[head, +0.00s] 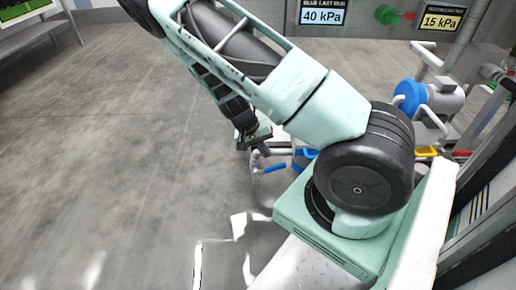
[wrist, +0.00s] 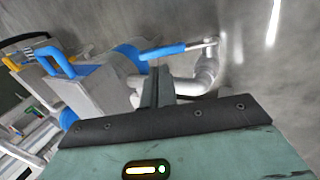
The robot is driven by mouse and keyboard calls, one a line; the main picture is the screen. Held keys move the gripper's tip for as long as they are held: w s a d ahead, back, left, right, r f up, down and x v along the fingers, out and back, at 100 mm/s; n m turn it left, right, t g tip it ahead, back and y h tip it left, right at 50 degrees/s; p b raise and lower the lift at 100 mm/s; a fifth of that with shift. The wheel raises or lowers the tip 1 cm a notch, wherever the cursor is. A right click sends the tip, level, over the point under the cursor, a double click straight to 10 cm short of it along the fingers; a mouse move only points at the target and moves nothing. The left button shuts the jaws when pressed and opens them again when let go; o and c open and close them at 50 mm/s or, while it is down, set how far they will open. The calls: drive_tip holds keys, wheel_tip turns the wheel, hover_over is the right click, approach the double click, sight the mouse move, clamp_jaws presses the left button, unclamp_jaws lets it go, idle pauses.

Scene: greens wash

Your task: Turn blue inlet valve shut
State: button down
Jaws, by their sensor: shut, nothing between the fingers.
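The blue inlet valve's lever (head: 273,169) shows low in the middle of the head view, just below my gripper (head: 260,147). In the wrist view the blue lever (wrist: 163,51) runs nearly sideways beyond the fingertips, its right end at a bent grey pipe (wrist: 206,75). My gripper (wrist: 159,82) is shut and empty, its fingers together just below the lever in that picture. I cannot tell whether the fingertips touch the lever. The valve's body is partly hidden behind my arm in the head view.
A blue-ended pump (head: 410,97) with white pipes stands at the right. A yellow handle (head: 427,152) is below it. Signs reading 40 kPa (head: 323,17) and 15 kPa (head: 442,21) hang at the back. The concrete floor at left is clear.

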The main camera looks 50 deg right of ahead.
sight(275, 166)
drive_tip(key=b+x, duration=0.3)
drive_tip(key=x, duration=0.2)
drive_tip(key=shift+f, duration=0.2)
